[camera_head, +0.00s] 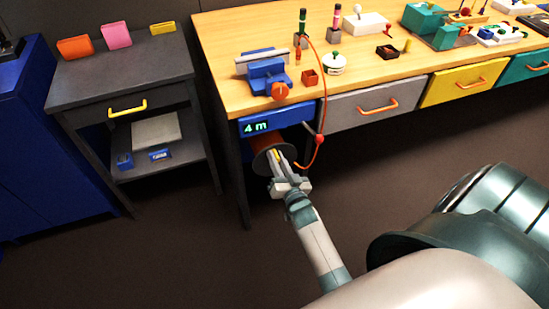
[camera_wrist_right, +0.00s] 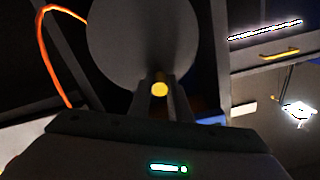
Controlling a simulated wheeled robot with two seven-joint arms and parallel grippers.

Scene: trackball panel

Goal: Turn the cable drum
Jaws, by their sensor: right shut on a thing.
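The cable drum (camera_head: 264,162) hangs under the front left corner of the workbench, its grey round flange facing my right arm. In the right wrist view the flange (camera_wrist_right: 130,40) fills the top middle. A small yellow handle (camera_wrist_right: 159,89) sits in front of the flange, between my right gripper's fingers. My right gripper (camera_head: 279,162) is shut on this handle. An orange cable (camera_head: 324,105) runs from the bench top down past the bench edge and loops beside the drum. A blue display (camera_head: 256,127) above the drum reads "4 m". My left gripper is not in view.
The workbench (camera_head: 222,50) carries a blue vise (camera_head: 268,77) and several small items. Grey (camera_head: 365,105), yellow and teal drawers line its front. A bench leg (camera_head: 238,185) stands just left of the drum. A dark side cabinet (camera_head: 75,92) is further left. The floor in front is clear.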

